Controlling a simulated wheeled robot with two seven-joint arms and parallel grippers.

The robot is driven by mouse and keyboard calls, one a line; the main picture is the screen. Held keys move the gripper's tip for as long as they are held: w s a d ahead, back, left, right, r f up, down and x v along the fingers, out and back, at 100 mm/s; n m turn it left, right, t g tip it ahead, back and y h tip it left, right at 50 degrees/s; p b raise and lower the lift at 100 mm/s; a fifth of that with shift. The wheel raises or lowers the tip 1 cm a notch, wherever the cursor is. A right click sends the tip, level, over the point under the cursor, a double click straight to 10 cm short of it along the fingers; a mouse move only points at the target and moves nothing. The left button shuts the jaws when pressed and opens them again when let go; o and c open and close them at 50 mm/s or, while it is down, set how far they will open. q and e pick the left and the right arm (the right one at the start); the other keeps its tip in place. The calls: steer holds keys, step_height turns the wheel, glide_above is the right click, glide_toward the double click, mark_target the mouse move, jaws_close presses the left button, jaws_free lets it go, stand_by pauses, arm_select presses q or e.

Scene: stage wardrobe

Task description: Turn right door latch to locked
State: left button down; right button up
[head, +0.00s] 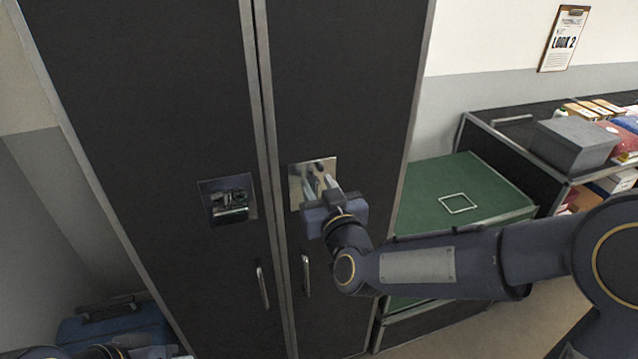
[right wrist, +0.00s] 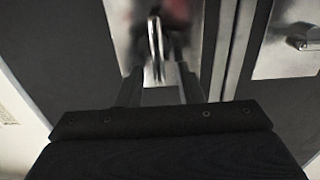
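The right door (head: 335,70) of a tall black cabinet is closed, with a shiny metal latch plate (head: 297,172) set in it. My right gripper (head: 319,183) is in front of this plate, its two fingers apart and pointing at it. In the right wrist view, the latch's slim metal lever (right wrist: 156,48) shows ahead, in the gap between the fingers (right wrist: 158,88). I cannot tell whether the fingers touch it. A blurred red patch (right wrist: 178,12) lies beside the lever. The latch's exact turn is unclear, as the gripper partly hides it. My left gripper is not seen.
The left door (head: 140,90) is closed and has its own latch plate (head: 213,187) with a dark handle. Vertical pull handles (head: 262,287) flank the door seam. A green-topped unit (head: 480,180) and a grey box (head: 572,145) stand at right. A blue case (head: 115,325) is low at left.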

steer(key=shift+w, duration=0.2)
steer(key=shift+c, duration=0.4)
jaws_close()
